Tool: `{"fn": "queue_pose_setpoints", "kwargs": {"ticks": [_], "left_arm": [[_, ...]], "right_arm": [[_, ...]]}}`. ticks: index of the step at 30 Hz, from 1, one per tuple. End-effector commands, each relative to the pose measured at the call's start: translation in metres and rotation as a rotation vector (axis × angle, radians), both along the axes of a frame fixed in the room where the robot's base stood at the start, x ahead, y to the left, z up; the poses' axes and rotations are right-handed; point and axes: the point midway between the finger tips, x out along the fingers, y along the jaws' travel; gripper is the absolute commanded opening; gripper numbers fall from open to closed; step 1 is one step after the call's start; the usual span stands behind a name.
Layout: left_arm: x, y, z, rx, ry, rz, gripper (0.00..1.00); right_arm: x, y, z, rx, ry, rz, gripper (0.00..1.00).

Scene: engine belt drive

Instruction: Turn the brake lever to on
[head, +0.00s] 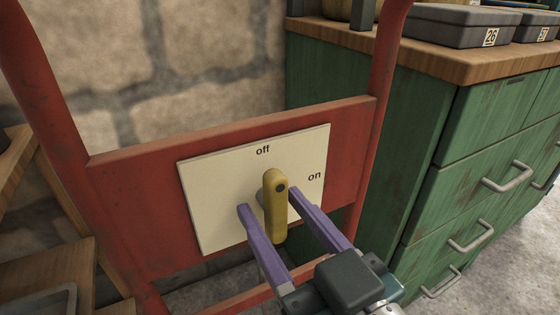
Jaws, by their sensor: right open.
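The brake lever (274,215) is a yellow, rounded bar standing roughly upright in front of a cream panel (212,205). A dark dot marks its upper end, and part of a grey hub shows behind it. The panel is printed "off" (263,151) above the lever and "on" (314,176) to its upper right. My right gripper (268,201) reaches in from the lower right with its purple fingers open, one on each side of the lever. I cannot tell whether either finger touches it. My left gripper is out of view.
The panel is fixed to a red metal frame (130,215) with uprights on both sides. A green cabinet (425,150) with grey handles stands close on the right, with grey boxes (460,25) on its wooden top. Wooden shelving (55,270) stands at left; a stone wall is behind.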

Motion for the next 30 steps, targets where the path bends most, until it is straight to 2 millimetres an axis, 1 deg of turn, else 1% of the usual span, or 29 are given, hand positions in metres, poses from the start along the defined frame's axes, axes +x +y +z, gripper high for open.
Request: {"fn": "queue_pose_setpoints", "kwargs": {"ticks": [7,8,22,30], "left_arm": [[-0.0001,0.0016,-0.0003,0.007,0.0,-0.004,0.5],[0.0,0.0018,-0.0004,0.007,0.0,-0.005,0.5],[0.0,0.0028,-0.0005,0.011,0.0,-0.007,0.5],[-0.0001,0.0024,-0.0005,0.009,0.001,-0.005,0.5]], "right_arm": [[0.0014,0.0008,0.0001,0.001,0.0,0.0,0.55],[0.0014,0.0008,0.0001,0.0,0.001,0.0,0.54],[0.0011,0.0006,-0.0001,0.001,0.0,0.0,0.01],[0.0011,0.0006,-0.0001,0.0,0.001,0.0,0.0]]}}
